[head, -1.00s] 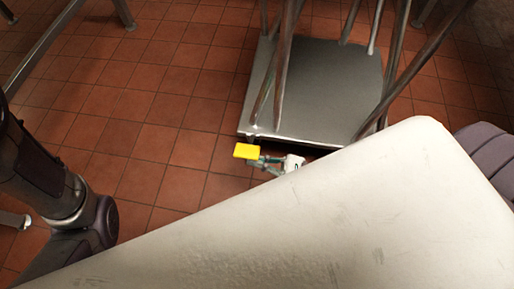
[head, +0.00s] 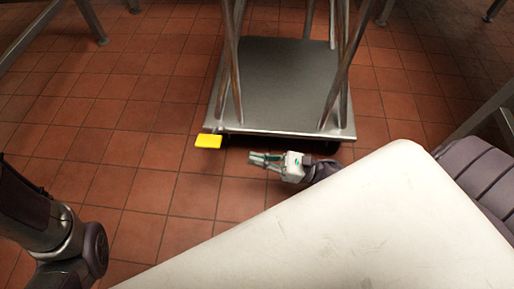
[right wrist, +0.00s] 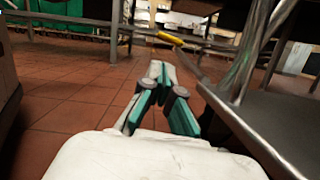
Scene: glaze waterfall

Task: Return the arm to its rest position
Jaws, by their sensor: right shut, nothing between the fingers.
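My right gripper (head: 257,158) is low over the tiled floor, in front of a low metal platform, with its arm partly hidden behind a white slab. In the right wrist view its two green-padded fingers (right wrist: 158,72) meet at the tips, with nothing between them. A yellow block (head: 208,141) is at the platform's front left corner, left of my gripper and apart from it. The yellow block also shows in the right wrist view (right wrist: 171,39), beyond the fingertips. Part of my left arm is at the lower left; its gripper is out of frame.
The metal platform (head: 280,95) carries slanted metal legs. The white slab (head: 350,230) fills the lower right, close to my right arm. A ribbed dark seat-like thing (head: 485,170) is at the right. The tiled floor (head: 130,160) is clear at the left.

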